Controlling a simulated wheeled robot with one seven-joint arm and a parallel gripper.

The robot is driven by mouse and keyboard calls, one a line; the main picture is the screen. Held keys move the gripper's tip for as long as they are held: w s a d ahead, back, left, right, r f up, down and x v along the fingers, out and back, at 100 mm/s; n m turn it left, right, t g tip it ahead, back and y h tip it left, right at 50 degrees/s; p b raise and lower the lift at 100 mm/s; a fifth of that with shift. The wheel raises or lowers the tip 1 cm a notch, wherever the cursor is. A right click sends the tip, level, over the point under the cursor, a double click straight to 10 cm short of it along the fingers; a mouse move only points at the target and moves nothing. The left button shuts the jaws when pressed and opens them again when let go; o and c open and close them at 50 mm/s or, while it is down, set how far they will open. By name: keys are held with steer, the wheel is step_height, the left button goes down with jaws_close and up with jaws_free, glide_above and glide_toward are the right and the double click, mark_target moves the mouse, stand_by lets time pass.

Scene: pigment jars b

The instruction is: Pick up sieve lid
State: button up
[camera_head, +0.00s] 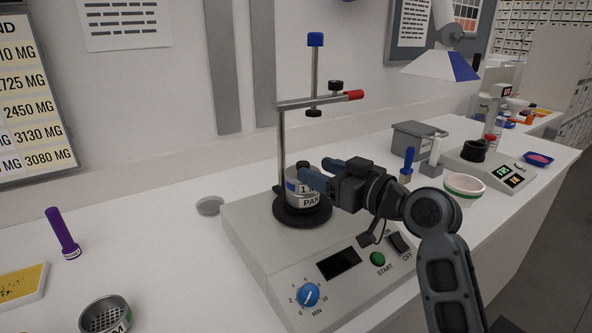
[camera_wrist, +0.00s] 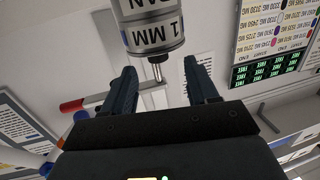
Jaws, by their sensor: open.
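The sieve stack (camera_head: 304,194), with labels reading PAN and 1 MM, stands upright on the round black plate of the shaker (camera_head: 258,238). A short dark knob shows at its top, seemingly on the sieve lid (camera_head: 301,165). In the wrist view, the stack (camera_wrist: 150,25) appears upside down, with a short metal stem (camera_wrist: 157,72) at its top end. My gripper (camera_head: 313,172) is level with the stack's top, at its right side. In the wrist view, my gripper (camera_wrist: 162,82) is open with the stem between its fingers in the picture; contact cannot be told.
A clamp post with a red-tipped crossbar (camera_head: 318,100) rises over the stack. A flat grey disc (camera_head: 208,206) lies left of the shaker. A loose sieve (camera_head: 105,315) and purple tube (camera_head: 63,234) are at left. A white bowl (camera_head: 463,187) stands right.

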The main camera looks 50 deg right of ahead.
mark_target(298, 162)
steer(key=w, duration=0.2)
steer(key=w+p, duration=0.1)
steer(key=w, duration=0.1)
steer(key=w+p, duration=0.1)
steer(key=w, duration=0.1)
steer(key=shift+d, duration=0.4)
steer(key=shift+w+f, duration=0.2)
steer(key=shift+w, duration=0.5)
jaws_close()
